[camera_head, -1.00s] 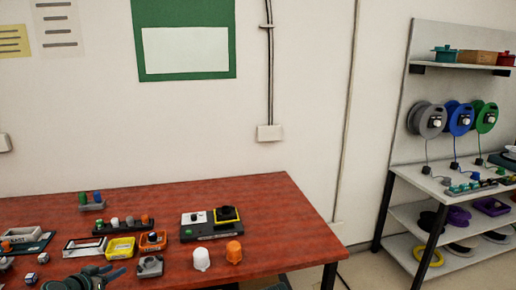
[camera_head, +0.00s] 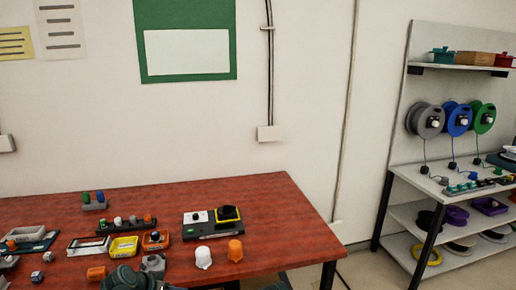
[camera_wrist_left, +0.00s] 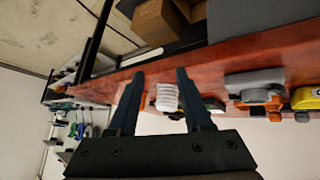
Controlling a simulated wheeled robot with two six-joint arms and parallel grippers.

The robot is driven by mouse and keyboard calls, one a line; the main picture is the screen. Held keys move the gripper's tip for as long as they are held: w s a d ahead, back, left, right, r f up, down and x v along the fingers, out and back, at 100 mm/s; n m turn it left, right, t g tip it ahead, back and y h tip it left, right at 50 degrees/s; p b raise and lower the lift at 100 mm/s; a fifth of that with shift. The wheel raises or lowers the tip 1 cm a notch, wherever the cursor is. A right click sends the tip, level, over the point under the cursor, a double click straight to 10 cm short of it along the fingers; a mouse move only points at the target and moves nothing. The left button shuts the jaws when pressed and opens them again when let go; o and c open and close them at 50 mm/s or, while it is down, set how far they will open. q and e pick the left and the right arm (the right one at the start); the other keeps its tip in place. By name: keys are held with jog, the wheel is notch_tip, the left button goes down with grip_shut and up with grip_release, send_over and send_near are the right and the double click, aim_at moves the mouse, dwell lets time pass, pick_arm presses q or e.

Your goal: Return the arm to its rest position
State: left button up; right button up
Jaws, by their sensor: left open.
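My left gripper (camera_wrist_left: 160,75) is open in the left wrist view, with two dark fingers spread and nothing held. A white cap (camera_wrist_left: 166,97) shows behind the gap between the fingers, apart from them. In the head view, only a dark part of my left arm (camera_head: 128,278) shows at the bottom edge, and its fingertips are not clear there. The white cap also stands on the red table in the head view (camera_head: 203,257), with an orange cap (camera_head: 235,250) beside it. My right gripper is in neither view.
The red table (camera_head: 280,212) holds a box with a yellow-and-black part (camera_head: 227,214), a yellow tray (camera_head: 124,246), a grey holder (camera_head: 153,263) and an orange block (camera_head: 96,273). A shelf with cable spools (camera_head: 428,120) stands at right. The table's back right is clear.

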pick_arm(q)
jog(key=s+d+f+g+y+p, duration=0.2)
jog(key=s+d+g+y, duration=0.3)
jog(key=s+d, duration=1.1)
jog(key=d+g, duration=0.2)
jog(key=d, duration=0.1)
jog(key=shift+d+f+m+y, duration=0.3)
jog(key=shift+d, duration=0.05)
